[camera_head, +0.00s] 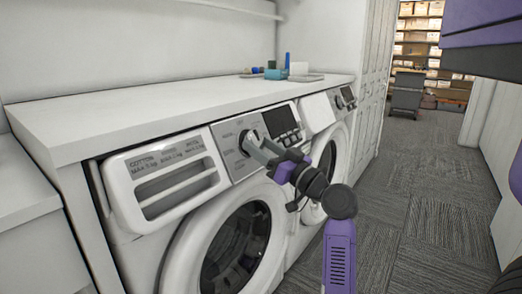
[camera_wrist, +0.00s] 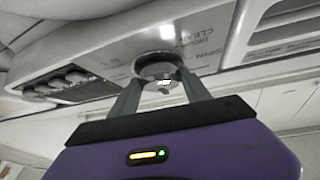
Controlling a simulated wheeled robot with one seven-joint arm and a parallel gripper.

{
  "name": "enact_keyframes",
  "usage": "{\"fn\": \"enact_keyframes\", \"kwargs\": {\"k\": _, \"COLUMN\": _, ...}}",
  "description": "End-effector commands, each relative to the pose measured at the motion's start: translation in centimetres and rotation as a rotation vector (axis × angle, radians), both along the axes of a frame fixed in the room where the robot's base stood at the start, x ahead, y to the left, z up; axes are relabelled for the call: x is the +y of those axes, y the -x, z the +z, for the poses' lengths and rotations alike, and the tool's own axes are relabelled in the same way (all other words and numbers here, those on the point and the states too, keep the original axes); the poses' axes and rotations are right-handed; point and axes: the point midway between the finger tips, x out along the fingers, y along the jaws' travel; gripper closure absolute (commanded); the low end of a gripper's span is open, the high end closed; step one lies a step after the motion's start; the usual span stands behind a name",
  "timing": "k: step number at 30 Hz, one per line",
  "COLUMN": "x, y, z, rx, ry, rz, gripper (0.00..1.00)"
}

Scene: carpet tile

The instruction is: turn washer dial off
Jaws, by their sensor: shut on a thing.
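The near washer (camera_head: 172,235) is white, with a round door and a grey control panel (camera_head: 228,152). Its round dial (camera_head: 243,138) is mostly hidden behind my gripper in the head view. In the wrist view the dial (camera_wrist: 157,62) is a grey, metallic knob between the fingertips. My gripper (camera_head: 250,146) reaches the panel from the right and is shut on the dial; its two fingers also show in the wrist view (camera_wrist: 160,82). The dial's pointer and setting cannot be read.
A second washer (camera_head: 335,145) stands to the right. A white countertop (camera_head: 160,112) runs just above both machines, with small items and a blue bottle (camera_head: 287,61) at its far end. Grey carpet (camera_head: 420,190) lies open to the right.

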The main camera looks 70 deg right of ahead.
Motion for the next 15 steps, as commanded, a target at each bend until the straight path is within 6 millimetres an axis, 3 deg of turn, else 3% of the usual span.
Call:
{"fn": "enact_keyframes", "kwargs": {"k": 8, "x": 0.06, "y": -0.11, "z": -0.05, "rx": 0.001, "ry": -0.001, "rz": 0.002, "gripper": 0.85}}
{"fn": "enact_keyframes", "kwargs": {"k": 9, "x": 0.06, "y": -0.11, "z": -0.05, "rx": 0.001, "ry": -0.001, "rz": 0.002, "gripper": 0.37}}
{"fn": "enact_keyframes", "kwargs": {"k": 11, "x": 0.05, "y": -0.10, "z": -0.04, "rx": 0.001, "ry": -0.001, "rz": 0.002, "gripper": 0.25}}
{"fn": "enact_keyframes", "kwargs": {"k": 15, "x": 0.03, "y": -0.06, "z": -0.02, "rx": 0.001, "ry": -0.001, "rz": 0.001, "gripper": 0.23}}
